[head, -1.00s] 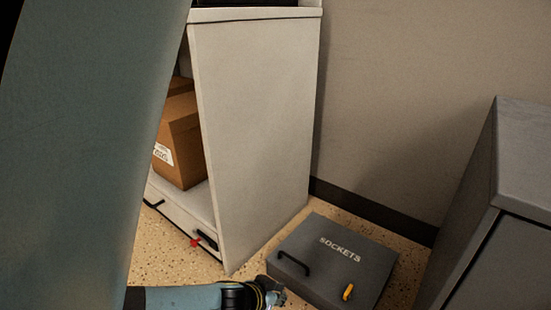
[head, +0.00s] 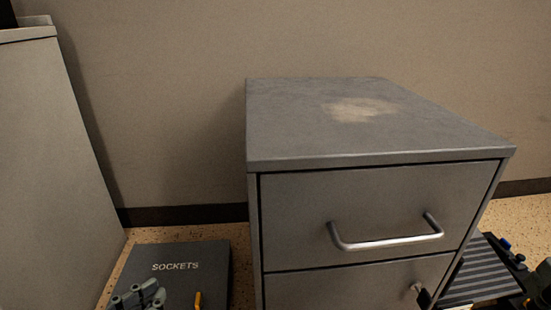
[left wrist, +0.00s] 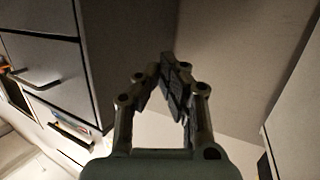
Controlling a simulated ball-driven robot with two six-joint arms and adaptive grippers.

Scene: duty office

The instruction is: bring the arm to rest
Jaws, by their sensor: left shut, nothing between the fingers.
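My left gripper (head: 142,297) shows at the bottom left of the head view, in front of the dark grey case marked SOCKETS (head: 190,258). It hides part of the case's near side. In the left wrist view the two fingers of my left gripper (left wrist: 163,68) lean in and meet at the tips, shut with nothing held.
A grey drawer cabinet (head: 340,140) with a worn top stands in the middle. A pale cabinet (head: 45,150) stands at the left, against the wall. A striped grey surface (head: 482,275) lies at the lower right. Drawers (left wrist: 45,62) fill the wrist view's left.

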